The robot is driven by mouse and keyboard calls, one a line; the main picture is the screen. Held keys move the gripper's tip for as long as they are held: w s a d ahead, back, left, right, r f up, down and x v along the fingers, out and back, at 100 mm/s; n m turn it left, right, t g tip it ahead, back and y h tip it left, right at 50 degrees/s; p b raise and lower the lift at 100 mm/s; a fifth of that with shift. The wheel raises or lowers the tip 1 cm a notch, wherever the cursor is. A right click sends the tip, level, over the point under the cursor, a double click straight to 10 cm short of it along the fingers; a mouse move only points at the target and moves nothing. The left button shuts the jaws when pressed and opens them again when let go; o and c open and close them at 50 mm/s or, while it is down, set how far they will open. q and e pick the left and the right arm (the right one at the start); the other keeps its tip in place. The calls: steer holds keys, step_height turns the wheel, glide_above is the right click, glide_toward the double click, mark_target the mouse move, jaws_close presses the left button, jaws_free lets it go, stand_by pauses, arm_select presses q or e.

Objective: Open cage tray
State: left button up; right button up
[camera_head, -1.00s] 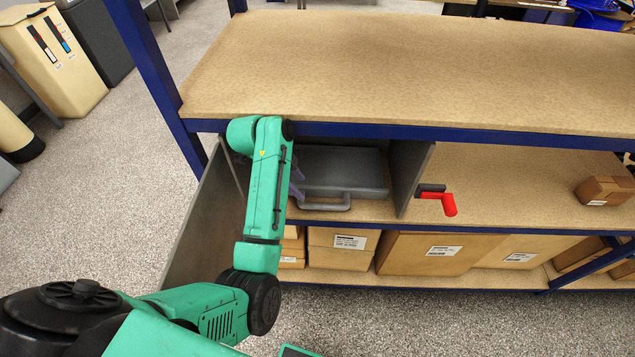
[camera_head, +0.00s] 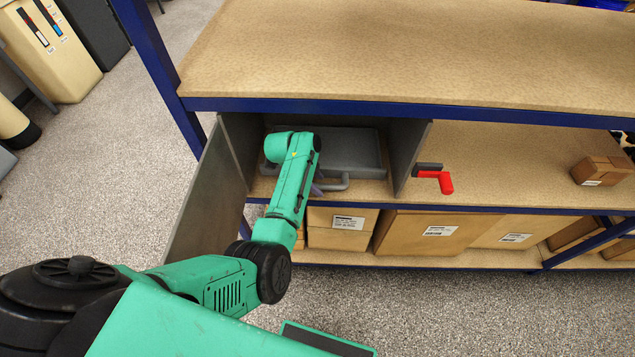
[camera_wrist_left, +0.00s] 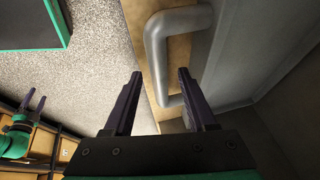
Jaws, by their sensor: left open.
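The cage (camera_head: 417,155) is a grey box on the middle shelf, with its door panel (camera_head: 208,205) swung open at the left. Inside lies the grey tray (camera_head: 352,150), with a bar handle (camera_head: 338,184) at its front. My left gripper (camera_head: 316,188) is at the left end of the handle, mostly hidden by its own arm. In the left wrist view, its two dark fingers (camera_wrist_left: 158,75) are apart, and the bent grey handle (camera_wrist_left: 157,50) shows beyond and partly between them. I cannot tell whether they touch. My right gripper (camera_wrist_left: 31,101) shows small at the left, fingers apart.
A red crank handle (camera_head: 436,178) sticks out from the cage's right side. A small carton (camera_head: 600,171) stands further right on that shelf. Large cartons (camera_head: 425,232) fill the lower shelf. The top shelf board (camera_head: 400,50) overhangs the cage, and its visible part is bare.

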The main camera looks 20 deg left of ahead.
arm_select(q)
jaws_close()
stand_by(1.3)
